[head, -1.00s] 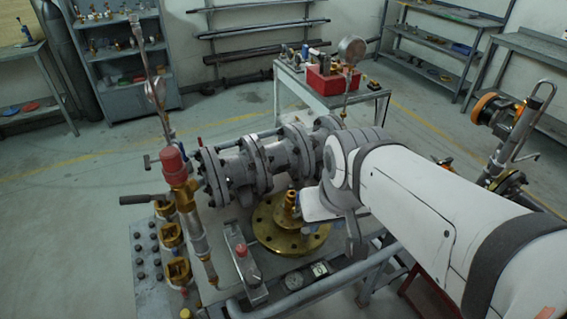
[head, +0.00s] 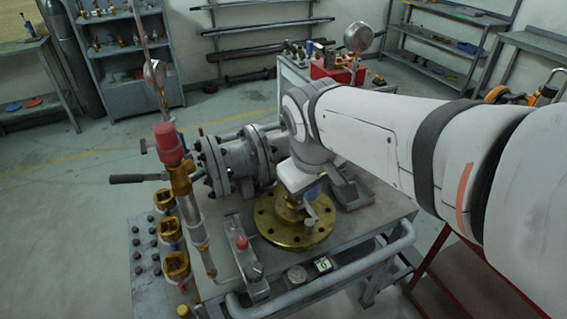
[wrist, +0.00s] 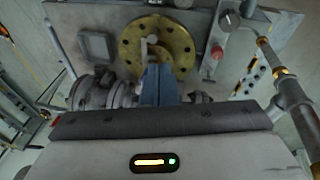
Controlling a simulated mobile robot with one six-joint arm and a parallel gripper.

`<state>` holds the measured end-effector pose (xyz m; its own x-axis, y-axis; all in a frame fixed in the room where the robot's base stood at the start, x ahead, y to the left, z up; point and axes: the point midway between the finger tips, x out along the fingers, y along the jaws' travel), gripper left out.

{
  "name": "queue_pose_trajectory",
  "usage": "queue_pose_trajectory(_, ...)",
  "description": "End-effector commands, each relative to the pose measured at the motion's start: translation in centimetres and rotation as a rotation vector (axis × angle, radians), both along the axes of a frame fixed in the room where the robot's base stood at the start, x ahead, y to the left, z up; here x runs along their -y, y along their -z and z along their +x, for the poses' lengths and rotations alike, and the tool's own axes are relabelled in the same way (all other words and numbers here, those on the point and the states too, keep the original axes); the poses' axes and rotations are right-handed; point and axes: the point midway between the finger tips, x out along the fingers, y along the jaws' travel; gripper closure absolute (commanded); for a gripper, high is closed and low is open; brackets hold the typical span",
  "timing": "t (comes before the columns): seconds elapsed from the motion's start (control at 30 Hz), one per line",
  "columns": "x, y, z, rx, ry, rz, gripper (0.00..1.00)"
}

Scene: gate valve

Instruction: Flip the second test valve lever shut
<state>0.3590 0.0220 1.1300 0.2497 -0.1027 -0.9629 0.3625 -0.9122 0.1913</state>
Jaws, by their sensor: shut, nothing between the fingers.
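A brass round flange (head: 262,228) with bolt holes lies on the grey bench; it also shows in the wrist view (wrist: 130,55). A pale, short handle-like part (wrist: 149,44) stands at its middle, just beyond my fingertips. I cannot tell whether they touch it. My gripper (wrist: 158,70) has its blue fingers shut and empty, pointing at the flange; in the head view (head: 314,192) it is partly hidden by my wrist. A dark-handled lever (head: 138,178) sticks out left from the brass, red-capped pipe (head: 180,180). Which lever is the second test valve's is not clear.
Grey flanged pipework (head: 237,160) lies behind the brass flange. A small block with a red button (head: 241,243) and a gauge (head: 297,273) sit near the bench front. Brass fittings (head: 172,232) line the left side. A rail (head: 330,275) runs along the front edge.

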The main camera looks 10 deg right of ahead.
Motion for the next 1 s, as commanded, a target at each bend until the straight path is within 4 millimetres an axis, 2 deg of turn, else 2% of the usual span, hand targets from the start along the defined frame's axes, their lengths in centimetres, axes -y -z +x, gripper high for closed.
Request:
queue_pose_trajectory(0.03, -1.0, 1.6, 1.5, -0.010, -0.076, -0.040, 1.00)
queue_pose_trajectory(0.2, -3.3, 2.4, 4.8, -0.030, -0.267, -0.159, 1.00)
queue_pose_trajectory(0.3, -4.2, 2.5, 6.0, -0.037, -0.333, -0.203, 1.00)
queue_pose_trajectory(0.43, -4.7, 2.4, 6.6, -0.040, -0.370, -0.227, 1.00)
queue_pose_trajectory(0.77, -4.7, 2.3, 6.7, -0.040, -0.371, -0.229, 1.00)
queue_pose_trajectory(0.87, -4.6, 2.8, 6.8, -0.041, -0.370, -0.229, 1.00)
queue_pose_trajectory(1.0, -4.1, 4.7, 7.3, -0.044, -0.370, -0.230, 1.00)
